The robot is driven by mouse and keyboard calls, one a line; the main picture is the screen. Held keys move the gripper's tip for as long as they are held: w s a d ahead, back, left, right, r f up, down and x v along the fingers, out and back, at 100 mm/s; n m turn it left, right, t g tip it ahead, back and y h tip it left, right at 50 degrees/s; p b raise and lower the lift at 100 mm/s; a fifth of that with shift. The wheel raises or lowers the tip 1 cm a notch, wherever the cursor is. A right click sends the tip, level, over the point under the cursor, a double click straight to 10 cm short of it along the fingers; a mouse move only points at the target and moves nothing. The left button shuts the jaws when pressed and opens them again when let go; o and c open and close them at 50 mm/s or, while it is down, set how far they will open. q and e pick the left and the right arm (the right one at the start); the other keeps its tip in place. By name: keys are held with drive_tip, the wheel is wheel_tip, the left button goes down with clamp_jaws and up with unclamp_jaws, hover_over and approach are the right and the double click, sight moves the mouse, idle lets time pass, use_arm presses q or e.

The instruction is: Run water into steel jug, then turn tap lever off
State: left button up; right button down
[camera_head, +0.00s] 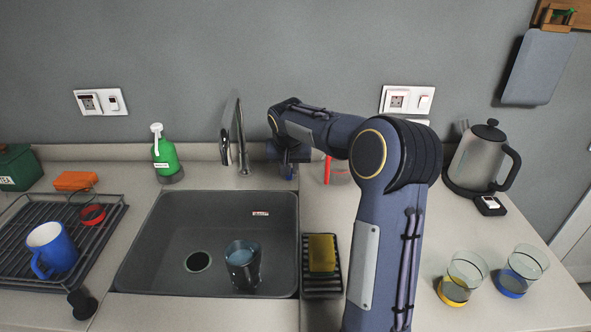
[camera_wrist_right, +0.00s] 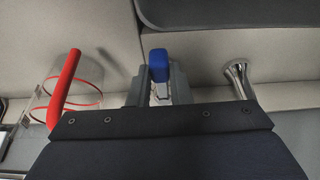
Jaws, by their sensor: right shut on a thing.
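The steel tap (camera_head: 241,130) stands behind the sink, and its base also shows in the right wrist view (camera_wrist_right: 237,75). A dark, steel-looking jug (camera_head: 243,272) stands upright in the sink (camera_head: 165,235), right of the drain; its inside looks bluish. I see no clear stream of water. My right gripper (camera_head: 289,168) is right of the tap, behind the sink. In the right wrist view its fingers (camera_wrist_right: 160,85) are shut on a blue-ended piece (camera_wrist_right: 159,64), apart from the tap base. What this piece belongs to is hidden. My left gripper is out of view.
A clear vessel with a red handle (camera_wrist_right: 65,90) stands close beside my right gripper. A green spray bottle (camera_head: 164,158) is left of the tap. A sponge (camera_head: 321,253), kettle (camera_head: 481,157) and two glasses (camera_head: 463,276) lie right; a rack with a blue mug (camera_head: 52,247) lies left.

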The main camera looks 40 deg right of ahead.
drive_tip(key=shift+w+a, duration=0.1)
drive_tip(key=c, duration=1.3)
unclamp_jaws()
drive_tip(key=shift+r, duration=0.1)
drive_tip(key=v, duration=0.7)
drive_tip(key=shift+a+r, duration=0.15)
drive_tip(key=shift+r, duration=0.15)
